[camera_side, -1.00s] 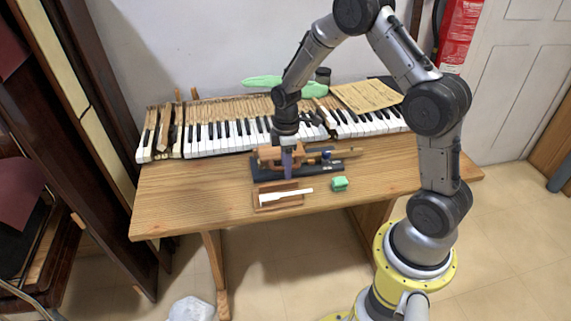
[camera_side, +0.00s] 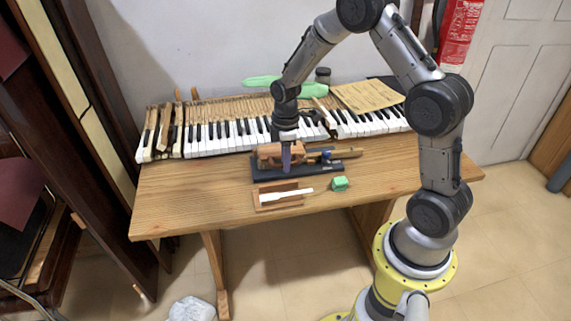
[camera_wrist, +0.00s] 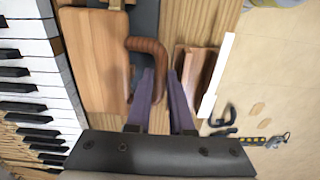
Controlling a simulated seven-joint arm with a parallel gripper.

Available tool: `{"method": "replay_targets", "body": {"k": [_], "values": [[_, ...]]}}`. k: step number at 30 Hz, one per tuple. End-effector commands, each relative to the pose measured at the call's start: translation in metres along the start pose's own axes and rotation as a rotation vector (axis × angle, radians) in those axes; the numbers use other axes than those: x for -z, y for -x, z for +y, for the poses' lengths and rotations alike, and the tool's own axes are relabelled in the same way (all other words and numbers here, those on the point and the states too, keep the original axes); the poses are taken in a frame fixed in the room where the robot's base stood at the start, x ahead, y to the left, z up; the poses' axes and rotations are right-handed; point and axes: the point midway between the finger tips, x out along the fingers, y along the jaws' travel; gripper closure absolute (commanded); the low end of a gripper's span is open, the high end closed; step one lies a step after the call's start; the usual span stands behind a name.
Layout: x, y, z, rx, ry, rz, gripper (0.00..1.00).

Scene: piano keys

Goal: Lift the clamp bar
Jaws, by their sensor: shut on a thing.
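The clamp bar, a wooden block (camera_side: 270,152) with a brown curved handle (camera_wrist: 148,46), is at the dark base (camera_side: 325,168) on the table. In the wrist view its broad wooden face (camera_wrist: 95,60) lies left of the fingers. My gripper (camera_side: 286,158) points down at the front of the bar. Its purple fingers, also in the wrist view (camera_wrist: 159,76), are shut on the handle, whose lower end lies at the fingertips. Whether the bar is clear of the base is too small to tell.
The piano keyboard (camera_side: 220,138) runs close behind the base. The table's front left is clear.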

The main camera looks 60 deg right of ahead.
Motion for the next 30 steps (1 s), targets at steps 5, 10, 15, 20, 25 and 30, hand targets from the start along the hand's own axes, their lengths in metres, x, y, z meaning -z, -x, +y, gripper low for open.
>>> {"method": "replay_targets", "body": {"k": [5, 10, 15, 20, 25, 30], "values": [[0.0, 0.009, 0.003, -0.005, -0.001, 0.002, 1.0], [0.0, 0.011, 0.004, -0.004, -0.001, 0.002, 1.0], [0.0, 0.011, 0.004, -0.005, -0.001, 0.002, 1.0], [0.0, 0.013, 0.005, -0.006, -0.001, 0.003, 1.0], [0.0, 0.02, 0.008, -0.006, -0.001, 0.003, 1.0], [0.0, 0.027, 0.012, -0.008, -0.002, 0.003, 1.0]]}}
